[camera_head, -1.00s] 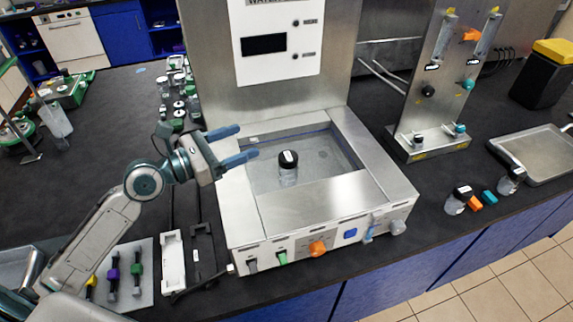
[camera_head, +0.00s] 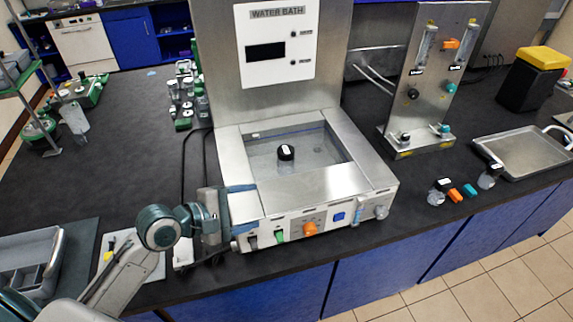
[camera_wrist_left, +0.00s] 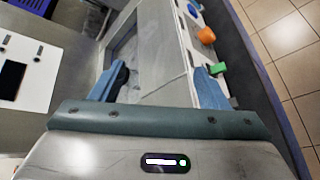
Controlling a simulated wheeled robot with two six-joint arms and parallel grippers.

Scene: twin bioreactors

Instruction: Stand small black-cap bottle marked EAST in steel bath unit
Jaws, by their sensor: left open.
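A small bottle with a black cap (camera_head: 286,153) stands upright in the basin of the steel water bath unit (camera_head: 335,185). Any marking on it is too small to read. My left gripper (camera_head: 256,206) is open and empty at the bath's front left corner, apart from the bottle. In the left wrist view the two blue fingers of the gripper (camera_wrist_left: 158,85) are spread over the bath's rim. A dark cap (camera_wrist_left: 122,76) shows partly behind one finger there. My right gripper is not in view.
A metal tray (camera_head: 525,153) lies beyond. The bath's tall back panel (camera_head: 270,100) rises behind the basin.

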